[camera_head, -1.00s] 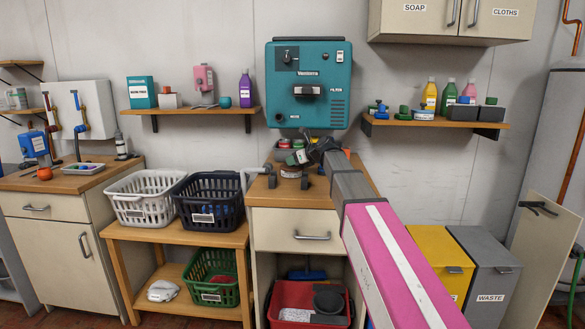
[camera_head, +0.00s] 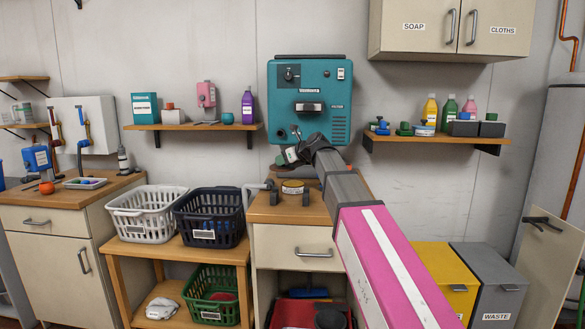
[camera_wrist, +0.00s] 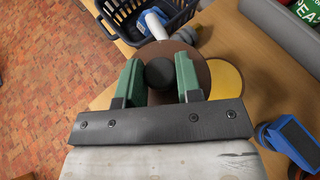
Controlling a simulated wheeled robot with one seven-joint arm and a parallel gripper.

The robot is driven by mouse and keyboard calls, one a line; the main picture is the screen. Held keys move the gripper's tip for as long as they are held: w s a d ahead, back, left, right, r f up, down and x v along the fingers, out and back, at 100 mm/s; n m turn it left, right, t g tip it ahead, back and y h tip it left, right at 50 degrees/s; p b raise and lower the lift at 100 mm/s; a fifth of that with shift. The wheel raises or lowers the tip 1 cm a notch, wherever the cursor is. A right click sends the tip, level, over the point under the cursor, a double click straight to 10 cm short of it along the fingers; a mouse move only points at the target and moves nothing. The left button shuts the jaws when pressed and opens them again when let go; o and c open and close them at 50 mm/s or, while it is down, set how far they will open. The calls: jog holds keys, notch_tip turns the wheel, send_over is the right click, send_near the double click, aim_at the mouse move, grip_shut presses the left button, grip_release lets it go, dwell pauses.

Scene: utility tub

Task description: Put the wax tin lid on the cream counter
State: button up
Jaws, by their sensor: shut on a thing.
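My gripper (camera_wrist: 159,74) is shut on the black knob of the wax tin lid (camera_wrist: 202,78), a brown disc, in the wrist view. The open wax tin shows its yellow inside (camera_wrist: 228,82), partly covered by the lid in that view. The lid is hard to make out there. This counter and the left counter (camera_head: 110,192) both have cream fronts and wooden tops.
A white basket (camera_head: 140,212) and a navy basket (camera_head: 208,215) stand left of the middle counter. The left counter holds a small tray (camera_head: 86,183), an orange round thing (camera_head: 47,188) and a blue device (camera_head: 37,158). Its front right top is clear. A teal wall unit (camera_head: 310,95) hangs behind my gripper.

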jog(key=s+a+r, duration=0.2)
jog(key=s, duration=0.1)
jog(key=shift+r, duration=0.1)
jog(key=shift+s+r, duration=0.1)
jog(key=shift+s, duration=0.1)
jog(key=s+d+f+m+t+h, duration=0.1)
jog(key=s+d+f+m+h, duration=0.1)
jog(key=d, duration=0.8)
jog(key=s+d+f+m+t+h, duration=0.2)
jog(key=s+d+f+m, duration=0.1)
jog(key=d, duration=0.6)
jog(key=s+d+f+m+t+h, duration=0.1)
jog(key=s+d+f, duration=0.4)
jog(key=d, duration=0.5)
jog(key=shift+s+d+m+t+h, duration=0.35)
jog(key=shift+s+m+h, duration=0.1)
jog(key=shift+m+h, duration=0.3)
